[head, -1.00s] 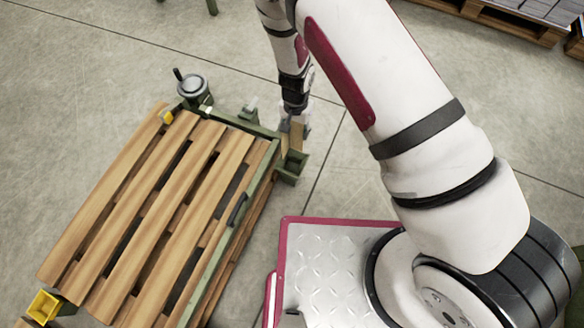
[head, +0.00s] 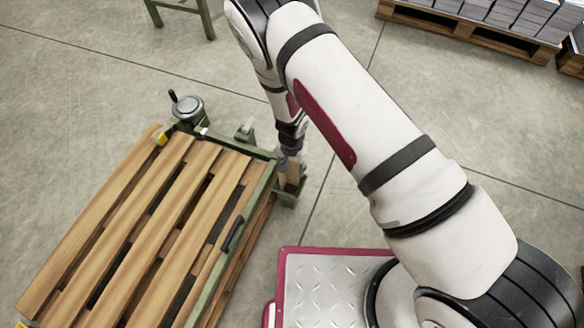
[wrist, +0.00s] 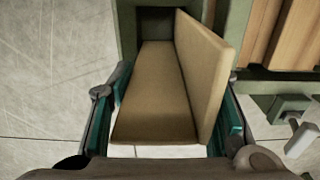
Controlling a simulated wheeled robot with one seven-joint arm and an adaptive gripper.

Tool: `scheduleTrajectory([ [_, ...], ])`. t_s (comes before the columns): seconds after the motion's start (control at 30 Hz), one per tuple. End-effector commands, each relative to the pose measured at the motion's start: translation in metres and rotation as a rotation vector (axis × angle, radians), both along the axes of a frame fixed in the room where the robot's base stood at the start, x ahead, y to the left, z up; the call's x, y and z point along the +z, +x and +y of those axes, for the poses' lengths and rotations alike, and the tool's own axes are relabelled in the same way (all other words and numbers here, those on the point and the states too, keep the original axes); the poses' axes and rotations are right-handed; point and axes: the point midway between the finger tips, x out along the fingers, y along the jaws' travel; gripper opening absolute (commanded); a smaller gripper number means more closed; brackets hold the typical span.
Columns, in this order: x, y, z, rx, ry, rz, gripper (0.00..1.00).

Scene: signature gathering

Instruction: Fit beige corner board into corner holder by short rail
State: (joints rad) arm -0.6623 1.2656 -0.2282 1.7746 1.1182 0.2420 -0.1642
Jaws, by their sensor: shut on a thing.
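The beige corner board (wrist: 155,95) is an L-shaped strip that fills the middle of the wrist view. My gripper (wrist: 175,115) is shut on it, with a teal-padded finger at each side. In the head view my gripper (head: 289,152) points down, with the board (head: 292,176) below it. In the wrist view the board's far end meets the holder's dark opening (wrist: 155,20). I cannot tell how deep it sits.
A slatted wooden pallet (head: 130,220) lies in the green frame left of the holder. A crank wheel (head: 187,106) stands at the frame's far corner, and a dark handle (head: 232,235) is on its near side. Loaded pallets (head: 480,30) stand at the top right. Floor right of the holder is clear.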

Motion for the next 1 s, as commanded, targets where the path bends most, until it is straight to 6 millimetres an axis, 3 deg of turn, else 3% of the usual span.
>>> scheduleTrajectory([
  [0.33, -0.007, 0.0, 0.0, 0.0, 0.0, 0.001, 0.17],
  [0.37, -0.007, 0.0, 0.0, 0.0, -0.001, 0.001, 0.5],
  [0.43, -0.006, 0.0, 0.0, 0.0, -0.001, 0.001, 0.65],
  [0.83, -0.003, 0.0, 0.0, 0.0, -0.001, 0.0, 0.65],
  [1.0, 0.02, 0.001, 0.0, 0.001, 0.001, -0.001, 0.65],
])
